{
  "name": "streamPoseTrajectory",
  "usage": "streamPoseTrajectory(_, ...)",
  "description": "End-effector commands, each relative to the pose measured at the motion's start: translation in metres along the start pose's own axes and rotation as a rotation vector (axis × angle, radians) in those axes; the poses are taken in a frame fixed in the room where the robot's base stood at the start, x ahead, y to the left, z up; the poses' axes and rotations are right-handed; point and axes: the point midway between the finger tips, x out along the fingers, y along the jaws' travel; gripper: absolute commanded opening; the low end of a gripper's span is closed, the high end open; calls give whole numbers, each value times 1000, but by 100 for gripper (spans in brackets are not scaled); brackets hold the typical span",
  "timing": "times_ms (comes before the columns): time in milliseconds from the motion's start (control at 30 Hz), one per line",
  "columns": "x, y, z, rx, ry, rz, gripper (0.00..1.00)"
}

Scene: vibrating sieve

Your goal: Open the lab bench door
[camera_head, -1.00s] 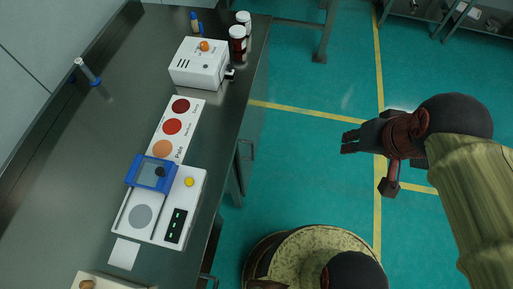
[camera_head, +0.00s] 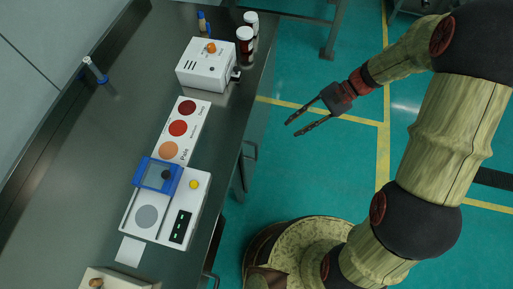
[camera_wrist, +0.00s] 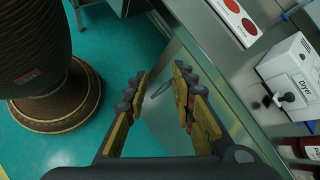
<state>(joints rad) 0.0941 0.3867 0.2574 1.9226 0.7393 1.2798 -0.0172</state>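The lab bench (camera_head: 75,160) runs along the left in the head view, and its front with the door is seen at a steep angle. A handle (camera_head: 243,172) stands out from that front, and a second handle (camera_head: 211,277) shows lower down. My gripper (camera_head: 295,128) is open and empty, in the air to the right of the bench front, apart from it. In the wrist view my gripper (camera_wrist: 160,78) has its fingers spread, with the bench front (camera_wrist: 215,85) beyond them. Whether the door is fully shut cannot be told.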

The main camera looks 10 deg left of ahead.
Motion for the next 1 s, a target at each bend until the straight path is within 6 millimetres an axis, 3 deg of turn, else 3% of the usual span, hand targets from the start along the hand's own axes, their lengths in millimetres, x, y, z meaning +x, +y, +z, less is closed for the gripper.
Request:
streamPoseTrajectory(300, 69, 0, -71, 246, -267, -198, 26)
streamPoseTrajectory(600, 141, 23, -130, 474, -466, -400, 26)
streamPoseTrajectory(800, 176, 41, -153, 576, -539, -496, 26)
streamPoseTrajectory(1000, 190, 46, -160, 611, -563, -532, 26)
